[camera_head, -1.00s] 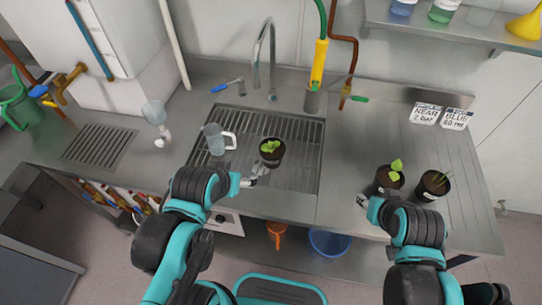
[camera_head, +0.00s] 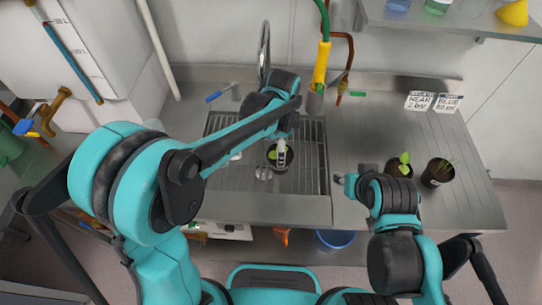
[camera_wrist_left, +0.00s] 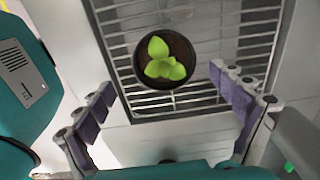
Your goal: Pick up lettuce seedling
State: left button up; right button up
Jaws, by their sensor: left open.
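A dark round pot with a bright green leafy seedling (camera_wrist_left: 165,62) stands on the wire rack; in the head view the pot (camera_head: 287,160) is partly hidden by my left gripper. My left gripper (camera_head: 273,163) is over the rack beside this pot. In the left wrist view the left gripper (camera_wrist_left: 165,112) is open and empty, its two fingers spread wide, with the pot beyond the fingertips. A second leafy seedling (camera_head: 404,159) in a dark pot stands on the right counter, partly hidden by my right arm. My right gripper (camera_head: 347,183) is left of that pot; its jaws are unclear.
Another dark pot with thin grass-like shoots (camera_head: 438,173) stands farther right. The wire rack (camera_head: 312,172) lies in the sink area, with a yellow-handled hose (camera_head: 320,65) behind it. Two label cards (camera_head: 433,102) are at the back.

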pick_arm(q)
jog(key=shift+w+d+f, duration=0.1)
jog(key=shift+d+f, duration=0.1)
jog(key=shift+f, duration=0.15)
notch_tip(320, 180, down, 3)
jog(key=shift+r+b, duration=0.2)
jog(key=shift+b, duration=0.3)
jog(key=f, duration=0.1)
jog(key=f+b, duration=0.1)
jog(key=f, duration=0.1)
jog(key=f+b, duration=0.1)
jog(key=f, duration=0.1)
jog(key=shift+w+a, duration=0.2)
jog(key=shift+w, duration=0.05)
jog(key=c, duration=1.6)
